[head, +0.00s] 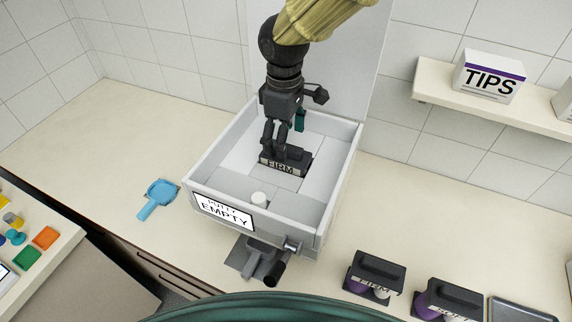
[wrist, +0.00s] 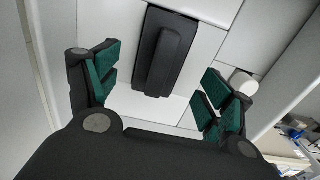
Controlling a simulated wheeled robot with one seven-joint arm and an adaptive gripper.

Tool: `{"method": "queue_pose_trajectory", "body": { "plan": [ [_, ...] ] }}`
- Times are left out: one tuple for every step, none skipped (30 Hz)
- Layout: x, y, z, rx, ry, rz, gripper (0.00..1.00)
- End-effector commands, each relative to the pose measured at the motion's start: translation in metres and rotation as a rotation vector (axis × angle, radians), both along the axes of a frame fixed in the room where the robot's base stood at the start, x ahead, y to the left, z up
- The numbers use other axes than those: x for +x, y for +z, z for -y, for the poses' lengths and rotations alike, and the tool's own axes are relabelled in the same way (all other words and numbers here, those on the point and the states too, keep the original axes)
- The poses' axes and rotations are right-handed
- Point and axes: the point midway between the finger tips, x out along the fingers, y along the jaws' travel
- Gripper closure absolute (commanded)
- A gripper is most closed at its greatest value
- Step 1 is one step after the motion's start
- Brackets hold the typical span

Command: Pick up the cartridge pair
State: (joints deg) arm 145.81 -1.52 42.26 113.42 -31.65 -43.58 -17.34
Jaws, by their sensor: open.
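A dark cartridge pair marked FIRM (head: 281,165) sits inside the white open-topped box (head: 318,240), whose front label reads EMPTY. It also shows in the wrist view as a dark block with a raised bar-like handle (wrist: 166,58). My gripper (head: 284,140) points down into the box, just above or beside the block. In the wrist view its green-padded fingers (wrist: 160,92) are spread wide, with the block beyond and between them. No contact shows. Two similar pairs stand on the counter at right, one marked FIRM (head: 377,270), one marked SOFT (head: 447,300).
The box walls surround my gripper closely. A small white cylinder (head: 259,198) stands inside near the front wall, also seen in the wrist view (wrist: 244,83). A shelf with a TIPS box (head: 488,76) is at upper right.

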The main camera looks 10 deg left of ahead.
Motion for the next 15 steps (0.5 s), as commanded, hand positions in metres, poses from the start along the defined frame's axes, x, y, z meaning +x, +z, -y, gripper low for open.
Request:
{"method": "queue_pose_trajectory", "body": {
  "plan": [
    [-0.001, -0.003, 0.001, -0.002, 0.002, -0.004, 0.2],
    [-0.001, -0.006, 0.002, -0.002, 0.002, -0.004, 0.2],
    [-0.001, -0.011, 0.002, -0.003, 0.002, -0.005, 0.2],
    [-0.002, -0.015, 0.003, -0.002, 0.002, -0.005, 0.2],
    [-0.002, -0.019, 0.003, -0.002, 0.003, -0.005, 0.2],
    [-0.002, -0.025, 0.003, -0.003, 0.003, -0.004, 0.2],
    [-0.001, -0.028, 0.003, -0.002, 0.003, -0.004, 0.2],
    [-0.001, -0.031, 0.003, -0.002, 0.002, -0.002, 0.2],
    [-0.001, -0.035, 0.003, -0.002, 0.002, -0.002, 0.2],
    [-0.001, -0.037, 0.003, -0.003, 0.002, -0.003, 0.2],
    [-0.001, -0.039, 0.003, -0.002, 0.002, -0.002, 0.2],
    [-0.001, -0.041, 0.003, -0.002, 0.002, -0.001, 0.2],
    [-0.001, -0.042, 0.003, -0.001, 0.002, -0.001, 0.2],
    [-0.001, -0.042, 0.003, -0.001, 0.002, -0.001, 0.2],
    [-0.001, -0.043, 0.003, -0.001, 0.002, -0.001, 0.2]
  ]
}}
